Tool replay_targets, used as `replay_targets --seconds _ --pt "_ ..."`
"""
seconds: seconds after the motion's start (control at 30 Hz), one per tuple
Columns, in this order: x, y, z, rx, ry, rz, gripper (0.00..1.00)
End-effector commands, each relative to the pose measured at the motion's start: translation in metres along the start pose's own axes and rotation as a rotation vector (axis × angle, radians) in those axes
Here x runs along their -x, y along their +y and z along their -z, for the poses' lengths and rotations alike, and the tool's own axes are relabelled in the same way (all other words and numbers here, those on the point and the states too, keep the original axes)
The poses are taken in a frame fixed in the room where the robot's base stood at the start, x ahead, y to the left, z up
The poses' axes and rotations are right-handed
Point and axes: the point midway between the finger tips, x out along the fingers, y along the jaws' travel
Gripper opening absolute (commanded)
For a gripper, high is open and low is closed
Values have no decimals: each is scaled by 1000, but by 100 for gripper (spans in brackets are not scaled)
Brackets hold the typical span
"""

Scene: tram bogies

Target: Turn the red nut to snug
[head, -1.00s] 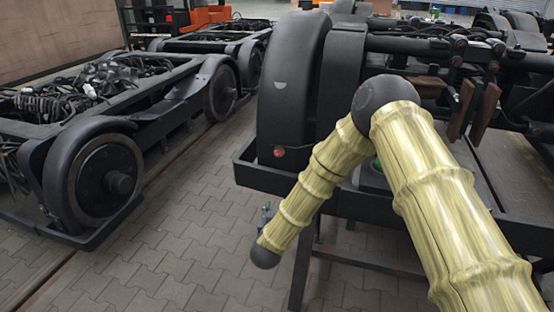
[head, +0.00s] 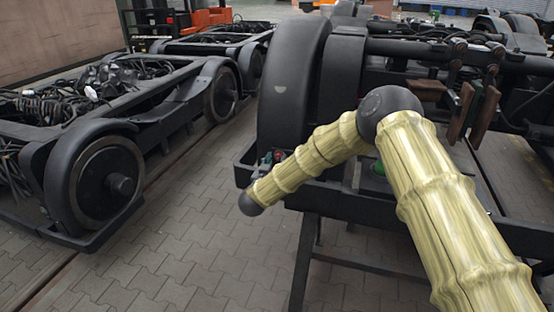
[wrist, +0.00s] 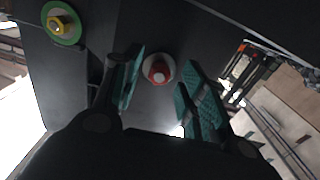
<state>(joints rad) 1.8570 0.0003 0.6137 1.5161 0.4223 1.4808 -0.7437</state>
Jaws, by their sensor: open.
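The red nut (wrist: 159,73) sits on a pale round washer on a dark flat face, in the upper middle of the wrist view. My gripper (wrist: 163,62) is open, with one teal-padded finger on each side of the nut in this view. The fingers look apart from the nut, and I cannot tell how far the tips are from the face. In the head view my gripper (head: 268,162) is small and partly hidden by my arm, at the lower front of the dark wheel cover. The nut is hardly discernible there.
A yellow nut on a green ring (wrist: 63,24) is at the upper left of the wrist view. In the head view, the dark wheel cover (head: 290,85) rises beside my arm. Another bogie (head: 105,180) stands left, across clear paved floor (head: 190,220).

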Motion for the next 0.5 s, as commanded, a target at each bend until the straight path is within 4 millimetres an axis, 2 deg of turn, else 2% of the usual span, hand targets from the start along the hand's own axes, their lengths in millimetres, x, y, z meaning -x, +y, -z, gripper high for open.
replay_targets --seconds 0.2,0.5 --pt "-17 0 0 0 0 1 42" --pt "-20 -1 -1 1 -1 2 42"
